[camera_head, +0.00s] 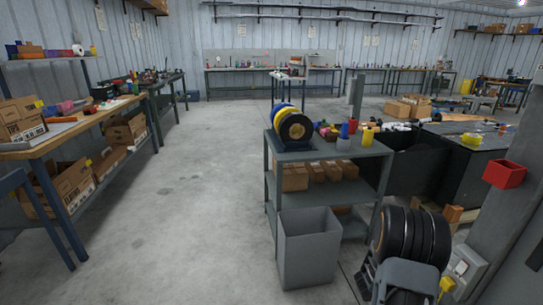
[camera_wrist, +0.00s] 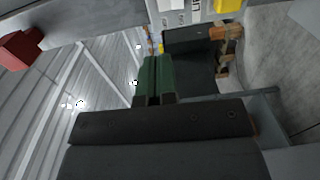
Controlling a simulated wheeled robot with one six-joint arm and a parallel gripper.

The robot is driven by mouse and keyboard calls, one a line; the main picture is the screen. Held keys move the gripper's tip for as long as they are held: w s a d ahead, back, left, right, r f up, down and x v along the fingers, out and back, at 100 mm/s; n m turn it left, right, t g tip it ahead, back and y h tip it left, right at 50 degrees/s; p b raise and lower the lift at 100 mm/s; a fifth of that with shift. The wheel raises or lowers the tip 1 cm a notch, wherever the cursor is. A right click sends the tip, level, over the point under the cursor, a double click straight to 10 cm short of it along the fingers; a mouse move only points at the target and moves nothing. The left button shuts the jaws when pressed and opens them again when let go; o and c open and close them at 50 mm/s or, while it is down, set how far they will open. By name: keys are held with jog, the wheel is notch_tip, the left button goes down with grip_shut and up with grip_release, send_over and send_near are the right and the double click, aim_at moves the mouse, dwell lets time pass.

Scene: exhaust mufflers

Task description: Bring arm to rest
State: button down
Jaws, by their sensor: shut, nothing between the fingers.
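In the wrist view, my gripper (camera_wrist: 156,62) shows as a pair of dark green fingers side by side above the wide dark gripper body. The fingers are shut with nothing between them. The wrist view looks tilted, with ribbed wall and ceiling lights at the left and concrete floor at the right. I cannot make out the gripper in the head view.
A grey shelf cart (camera_head: 349,152) carries discs and small coloured parts. A grey bin (camera_head: 307,250) stands before it. A wooden-topped workbench (camera_head: 75,129) is at the left. The floor (camera_head: 185,190) between is clear. A red box (camera_head: 504,174) is at the right.

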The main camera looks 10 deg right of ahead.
jog(key=w+a+r+n+t+y+p, duration=0.1)
jog(key=w+a+r+t+y+p, duration=0.5)
jog(key=a+r, duration=0.45)
jog(key=w+a+r+t+y+p, duration=0.4)
jog(key=w+a+r+y+p, duration=0.35)
jog(key=r, duration=0.45)
jog(key=s+a+r+g+y+p, duration=0.1)
jog(key=s+a+r+p, duration=0.15)
jog(key=a, duration=0.25)
jog(key=s+a+r+y+p, duration=0.2)
jog(key=a+r+p, duration=0.1)
jog(key=a+r, duration=0.15)
jog(key=s+a+r+g+y+p, duration=0.1)
jog(key=s+a+r+p, duration=0.15)
jog(key=a, duration=0.35)
jog(key=s+a+r+g+p, duration=0.1)
jog(key=s+r+g+p, duration=0.1)
jog(key=s, duration=0.4)
jog(key=s+a+r+g+p, duration=0.2)
jog(key=s+r+p, duration=0.1)
jog(key=s, duration=0.3)
jog(key=shift+a+r+m+p, duration=0.3)
jog(key=shift+r+p, duration=0.1)
jog(key=shift+r, duration=0.5)
jog(key=shift+d, duration=0.1)
